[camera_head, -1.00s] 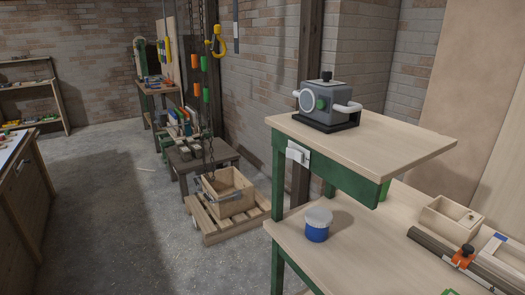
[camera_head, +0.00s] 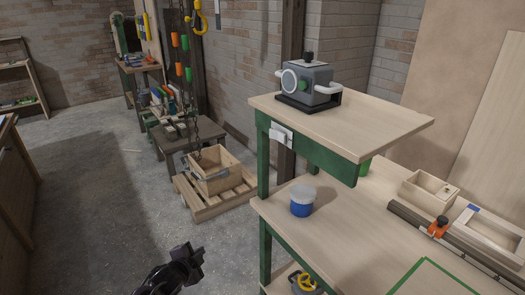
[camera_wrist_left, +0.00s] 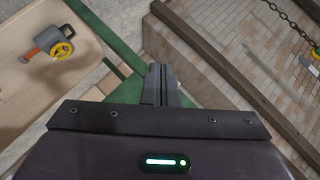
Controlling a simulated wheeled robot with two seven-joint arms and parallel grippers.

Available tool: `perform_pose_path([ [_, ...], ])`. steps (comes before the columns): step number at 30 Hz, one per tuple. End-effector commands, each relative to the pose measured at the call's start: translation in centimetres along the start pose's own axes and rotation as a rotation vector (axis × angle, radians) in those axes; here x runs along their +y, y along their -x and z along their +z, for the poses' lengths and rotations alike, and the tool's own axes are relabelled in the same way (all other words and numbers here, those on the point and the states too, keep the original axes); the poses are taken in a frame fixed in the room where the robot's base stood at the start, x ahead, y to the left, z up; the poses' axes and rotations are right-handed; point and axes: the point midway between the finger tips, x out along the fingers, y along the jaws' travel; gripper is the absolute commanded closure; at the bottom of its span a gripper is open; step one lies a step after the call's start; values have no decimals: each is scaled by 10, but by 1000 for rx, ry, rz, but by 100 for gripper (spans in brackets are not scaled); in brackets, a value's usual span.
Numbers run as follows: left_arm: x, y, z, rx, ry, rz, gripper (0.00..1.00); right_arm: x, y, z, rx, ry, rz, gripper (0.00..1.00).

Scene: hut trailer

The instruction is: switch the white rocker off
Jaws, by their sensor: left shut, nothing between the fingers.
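The white rocker (camera_head: 281,135) is a small white switch block on the green apron of the raised bench shelf, near its left corner. Its exact on or off position is too small to tell. My left gripper (camera_head: 194,256) is low at the bottom of the head view, dark, left of the bench and well below the rocker, apart from it. In the left wrist view its fingers (camera_wrist_left: 161,84) are together and empty, in front of green bench framework. The rocker does not show there. My right gripper is not in view.
The raised shelf (camera_head: 388,123) carries a grey machine (camera_head: 307,85). A blue pot with a white lid (camera_head: 302,201) stands on the bench below. A yellow-wheeled tool (camera_head: 305,282) sits on the lower shelf. A wooden crate (camera_head: 216,170) rests on a pallet.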

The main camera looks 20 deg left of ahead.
Motion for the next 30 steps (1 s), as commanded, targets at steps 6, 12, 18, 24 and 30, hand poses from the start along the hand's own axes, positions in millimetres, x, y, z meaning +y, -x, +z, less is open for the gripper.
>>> perform_pose_path([
  [6, -157, 91, -171, 280, -364, -255, 100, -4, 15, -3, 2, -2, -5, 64],
  [12, -195, 164, -253, 414, -559, -382, 100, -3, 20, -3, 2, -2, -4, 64],
  [18, -200, 182, -270, 443, -603, -411, 100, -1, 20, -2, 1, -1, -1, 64],
  [24, -200, 181, -270, 442, -600, -411, 100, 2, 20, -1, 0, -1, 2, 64],
  [30, -204, 175, -273, 440, -595, -413, 100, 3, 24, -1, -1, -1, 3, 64],
])
